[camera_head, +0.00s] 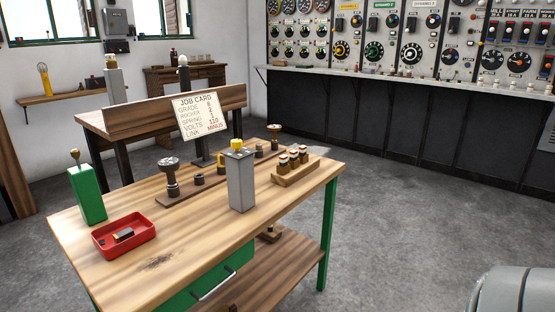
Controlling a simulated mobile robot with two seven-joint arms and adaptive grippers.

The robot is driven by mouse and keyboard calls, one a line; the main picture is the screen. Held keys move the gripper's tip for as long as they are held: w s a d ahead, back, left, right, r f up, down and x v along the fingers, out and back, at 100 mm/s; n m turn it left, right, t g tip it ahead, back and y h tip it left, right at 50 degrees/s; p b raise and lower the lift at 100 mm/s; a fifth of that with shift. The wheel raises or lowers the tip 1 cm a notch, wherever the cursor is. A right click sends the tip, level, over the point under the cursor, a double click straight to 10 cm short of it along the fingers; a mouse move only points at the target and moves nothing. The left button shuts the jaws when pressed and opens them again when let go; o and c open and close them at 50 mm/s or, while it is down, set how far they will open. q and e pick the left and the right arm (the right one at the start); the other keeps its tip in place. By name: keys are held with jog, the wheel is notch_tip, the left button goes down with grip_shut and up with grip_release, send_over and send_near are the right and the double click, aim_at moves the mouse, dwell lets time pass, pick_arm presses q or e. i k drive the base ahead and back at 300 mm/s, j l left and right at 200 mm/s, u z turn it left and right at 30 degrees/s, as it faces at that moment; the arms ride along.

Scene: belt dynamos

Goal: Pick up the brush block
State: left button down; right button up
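A red tray (101,244) sits on the near left part of the wooden bench (160,203). In it lies a small dark block with a brownish part (123,235), which looks like the brush block. A smaller dark piece lies beside it in the tray. The pieces are too small to make out in detail. Neither of my grippers is in view, and nothing touches the tray.
A green box with a knob (88,194) stands just behind the tray. A grey post (241,182), a wooden rack of small jars (296,172), a dark-based stand (171,184) and a job card (198,115) occupy the bench. A grey rounded casing (512,292) shows bottom right.

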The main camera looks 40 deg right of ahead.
aim_at(295, 171)
jog(key=i+l+u, duration=0.1)
jog(key=l+u, duration=0.2)
jog(key=l, duration=2.05)
